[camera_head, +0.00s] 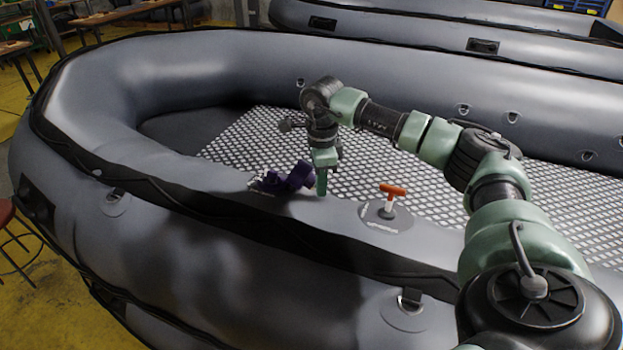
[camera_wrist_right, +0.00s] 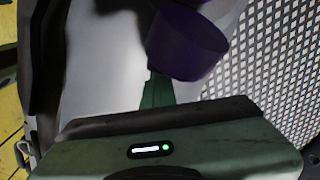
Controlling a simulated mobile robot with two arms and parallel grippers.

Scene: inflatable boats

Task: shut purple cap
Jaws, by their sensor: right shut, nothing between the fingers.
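The purple cap (camera_head: 299,175) is on the near tube of the grey inflatable boat (camera_head: 215,255), in the middle of the head view. It belongs to a purple valve piece that extends to its left. My right gripper (camera_head: 321,188) points down just to the right of the cap, with its green fingers shut and nothing between them. In the right wrist view the cap (camera_wrist_right: 187,45) is large and dark, just beyond the green fingertips (camera_wrist_right: 157,88). I cannot tell whether the fingers touch it. My left gripper is not in view.
An orange T-handle (camera_head: 392,190) stands on a round grey patch on the tube, right of the gripper. The boat has a patterned metal floor (camera_head: 245,140). More grey boats (camera_head: 420,45) lie behind. A table (camera_head: 125,14) and stool are at the left.

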